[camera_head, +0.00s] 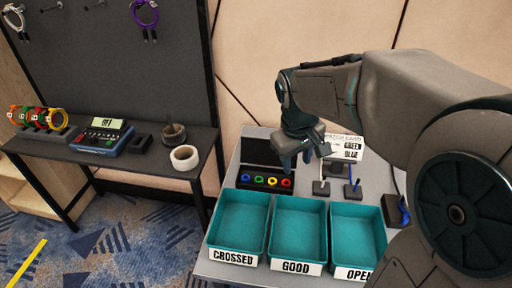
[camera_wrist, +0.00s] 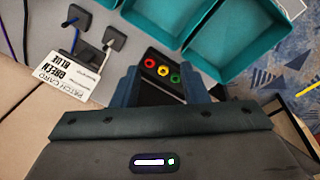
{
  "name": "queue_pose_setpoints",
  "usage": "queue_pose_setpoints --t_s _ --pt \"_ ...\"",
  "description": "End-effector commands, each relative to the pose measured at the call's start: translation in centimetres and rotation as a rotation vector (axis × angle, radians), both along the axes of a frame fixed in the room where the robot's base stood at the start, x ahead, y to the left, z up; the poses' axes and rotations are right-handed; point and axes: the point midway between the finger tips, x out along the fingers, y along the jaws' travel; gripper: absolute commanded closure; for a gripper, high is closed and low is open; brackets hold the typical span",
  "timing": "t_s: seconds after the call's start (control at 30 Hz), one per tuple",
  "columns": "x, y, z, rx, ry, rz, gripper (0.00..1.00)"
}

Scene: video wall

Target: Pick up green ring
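A small green ring (camera_head: 258,179) sits in a black holder (camera_head: 266,190) in the head view, in a row with blue, yellow and red rings. The green ring also shows in the wrist view (camera_wrist: 174,78), between my fingers, nearer the right one, and beyond them. The blue ring is not visible there. My gripper (camera_head: 304,155) is open and empty, above and to the right of the holder. Its two blue-grey fingers stand wide apart in the wrist view (camera_wrist: 161,88). The gap between fingertips and ring is hard to judge.
Three teal trays (camera_head: 297,266) labelled CROSSED, GOOD and OPEN stand in front of the holder. Cable stands (camera_head: 321,187) and a patch card (camera_head: 347,147) are to the right. On the left bench, a rack (camera_head: 33,130) holds several coloured coils, green among them.

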Motion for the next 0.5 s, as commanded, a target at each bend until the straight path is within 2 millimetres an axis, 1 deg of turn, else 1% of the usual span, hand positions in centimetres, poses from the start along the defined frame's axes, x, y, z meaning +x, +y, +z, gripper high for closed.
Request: queue_pose_setpoints --t_s 0.03,0.1,0.17,0.2,0.3,0.4,0.5 --pt "2.0 0.8 -1.3 -0.008 0.025 0.059 0.6" --pt "4.4 1.9 -2.3 -0.016 0.05 0.144 0.6" --pt "6.4 3.0 -3.3 -0.018 0.073 0.215 0.6" --pt "7.7 3.6 -4.0 -0.018 0.086 0.262 0.6" --pt "10.8 5.2 -5.9 -0.006 0.115 0.371 0.6" --pt "13.4 6.5 -7.7 0.012 0.137 0.461 0.6" --pt "15.3 7.5 -9.1 0.032 0.151 0.529 0.6"
